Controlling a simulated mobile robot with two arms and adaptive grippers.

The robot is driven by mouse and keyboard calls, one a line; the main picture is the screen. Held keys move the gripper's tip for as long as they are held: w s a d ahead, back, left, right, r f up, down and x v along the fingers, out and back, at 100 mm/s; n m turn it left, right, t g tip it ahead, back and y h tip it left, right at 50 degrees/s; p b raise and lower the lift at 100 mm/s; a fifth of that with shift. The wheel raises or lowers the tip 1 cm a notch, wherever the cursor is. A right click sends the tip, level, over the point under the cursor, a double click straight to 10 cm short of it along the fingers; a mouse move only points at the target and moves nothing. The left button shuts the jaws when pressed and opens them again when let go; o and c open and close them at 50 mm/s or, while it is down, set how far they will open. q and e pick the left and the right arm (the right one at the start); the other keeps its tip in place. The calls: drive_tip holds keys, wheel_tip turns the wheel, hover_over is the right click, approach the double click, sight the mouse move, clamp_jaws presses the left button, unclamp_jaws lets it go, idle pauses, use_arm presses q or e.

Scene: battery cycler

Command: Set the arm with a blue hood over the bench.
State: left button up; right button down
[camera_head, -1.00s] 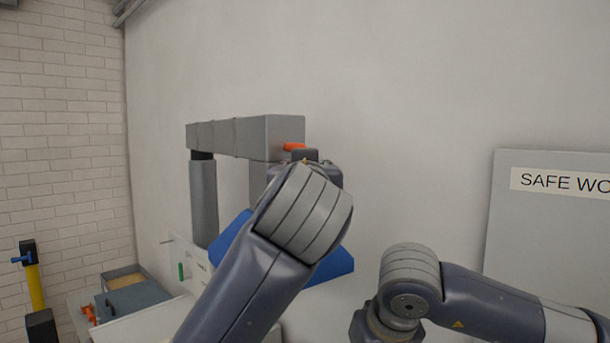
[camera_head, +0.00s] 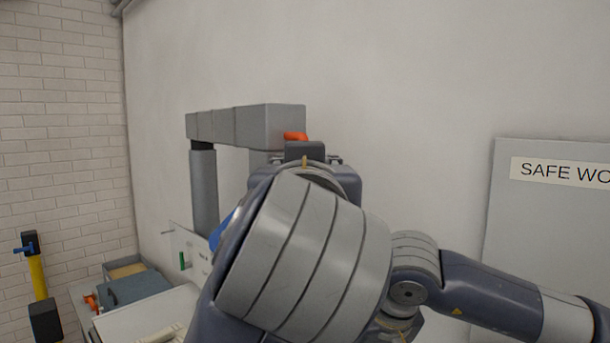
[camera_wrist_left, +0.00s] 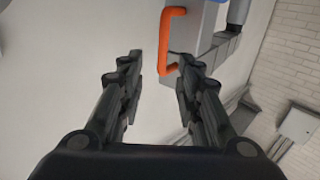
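The grey jointed arm (camera_head: 235,127) with the blue hood (camera_head: 222,230) stands out from the wall in the head view. My left arm hides most of the hood. An orange handle (camera_head: 295,136) sits at the arm's near end. The handle also shows in the left wrist view (camera_wrist_left: 172,42), on a grey block. My left gripper (camera_wrist_left: 160,66) is open and empty, with the handle just beyond its fingertips, toward the right finger. In the head view my left wrist hides the fingers.
A bench (camera_head: 150,312) with a grey-blue box (camera_head: 135,288) and an open tray stands at lower left. A yellow post (camera_head: 38,275) with a blue handle is at far left. A grey signboard (camera_head: 540,230) hangs on the wall at right.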

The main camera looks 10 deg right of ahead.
use_arm(q)
drive_tip(key=shift+s+a, duration=0.1)
drive_tip(key=shift+s, duration=0.15)
